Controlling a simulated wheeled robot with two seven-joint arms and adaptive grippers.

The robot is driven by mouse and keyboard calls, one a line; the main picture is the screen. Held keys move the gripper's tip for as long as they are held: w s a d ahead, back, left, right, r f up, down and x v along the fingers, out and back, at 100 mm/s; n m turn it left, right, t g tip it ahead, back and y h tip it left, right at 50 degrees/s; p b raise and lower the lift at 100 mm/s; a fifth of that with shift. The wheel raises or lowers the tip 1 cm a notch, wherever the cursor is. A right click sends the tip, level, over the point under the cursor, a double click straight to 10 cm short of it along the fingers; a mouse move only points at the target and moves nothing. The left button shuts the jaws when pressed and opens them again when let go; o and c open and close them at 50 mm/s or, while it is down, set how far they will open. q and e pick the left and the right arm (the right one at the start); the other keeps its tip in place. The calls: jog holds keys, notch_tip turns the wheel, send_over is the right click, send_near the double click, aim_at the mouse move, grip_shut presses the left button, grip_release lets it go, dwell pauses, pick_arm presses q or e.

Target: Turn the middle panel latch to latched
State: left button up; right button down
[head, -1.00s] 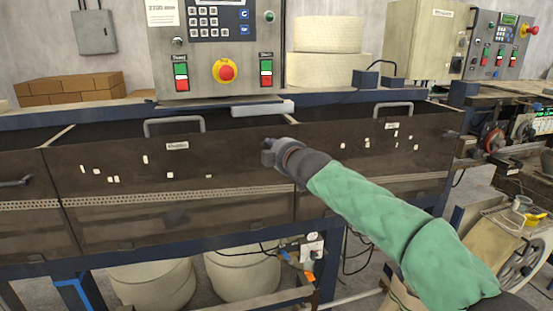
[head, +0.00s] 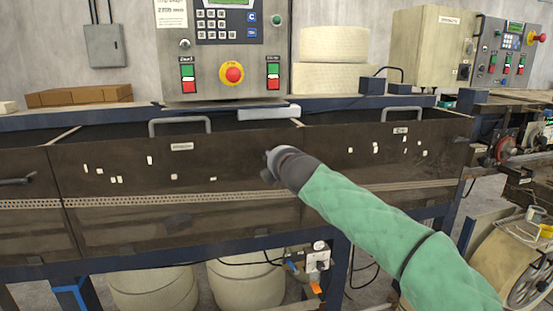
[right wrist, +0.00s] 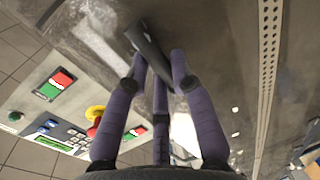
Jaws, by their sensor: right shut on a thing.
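The middle panel (head: 120,200) is a dark brown front panel with a grey pull handle along its top and a small white label. My right gripper (head: 268,165) is at the right part of this panel, near the seam with the right panel. In the right wrist view, my right gripper (right wrist: 160,70) has its purple fingers closed around a dark bar-shaped latch (right wrist: 148,42), which lies slantwise against the panel. In the head view the latch is hidden behind the gripper. Whether it is latched cannot be told. My left gripper is out of view.
A control box (head: 222,50) with a red stop button stands above the panels. A right panel (head: 345,150) with its own handle (head: 400,112) is beside the middle one. A white bar (head: 268,113) lies on the top edge. White rolls (head: 245,280) stand below.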

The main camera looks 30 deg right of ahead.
jog(key=shift+f, duration=0.1)
jog(key=c, duration=1.1)
grip_release()
jog(key=shift+o, duration=0.2)
jog(key=v, duration=1.2)
